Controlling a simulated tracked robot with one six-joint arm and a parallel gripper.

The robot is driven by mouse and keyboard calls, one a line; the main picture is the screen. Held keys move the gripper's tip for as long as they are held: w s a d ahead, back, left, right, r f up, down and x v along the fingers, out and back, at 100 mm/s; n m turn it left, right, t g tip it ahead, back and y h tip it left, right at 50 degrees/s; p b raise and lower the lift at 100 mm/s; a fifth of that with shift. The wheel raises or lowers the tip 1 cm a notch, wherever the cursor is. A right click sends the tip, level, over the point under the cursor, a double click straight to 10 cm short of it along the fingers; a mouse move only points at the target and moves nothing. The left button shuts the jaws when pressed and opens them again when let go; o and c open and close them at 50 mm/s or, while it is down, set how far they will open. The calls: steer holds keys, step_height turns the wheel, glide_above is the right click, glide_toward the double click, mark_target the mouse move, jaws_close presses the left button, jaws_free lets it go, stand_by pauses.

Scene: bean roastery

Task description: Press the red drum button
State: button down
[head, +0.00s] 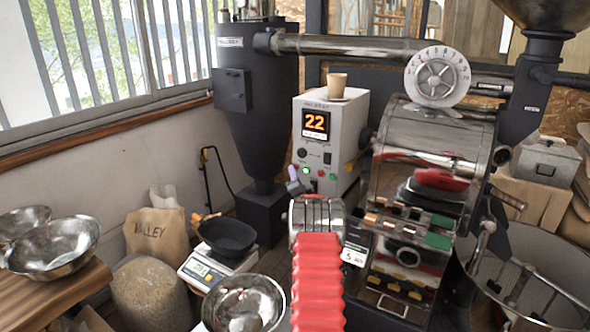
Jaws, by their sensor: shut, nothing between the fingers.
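The control box (343,125) stands at the centre back, with an orange "22" on its display. Below the display are dark knobs and a row of small coloured buttons. My arm rises from the bottom centre in a red ribbed sleeve with a silver wrist. My gripper (298,183) is at its far end, low in front of the box, mostly hidden by the wrist. It is shut and empty. Contact with the panel cannot be told.
The roaster drum (425,150) with its dial stands right of the box. A paper cup (337,86) is on top of the box. A scale (212,268) carrying a black pan (226,238) and a steel bowl (243,305) are left of my arm. A cooling tray (540,265) is at right.

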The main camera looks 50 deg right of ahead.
steer(key=shift+d, duration=0.1)
stand_by(0.6)
steer(key=shift+s+a, duration=0.1)
steer(key=shift+a, duration=0.75)
steer(key=shift+a, duration=0.1)
steer(key=a, duration=0.4)
steer(key=shift+s+a, duration=0.25)
steer(key=shift+a, duration=0.15)
stand_by(0.7)
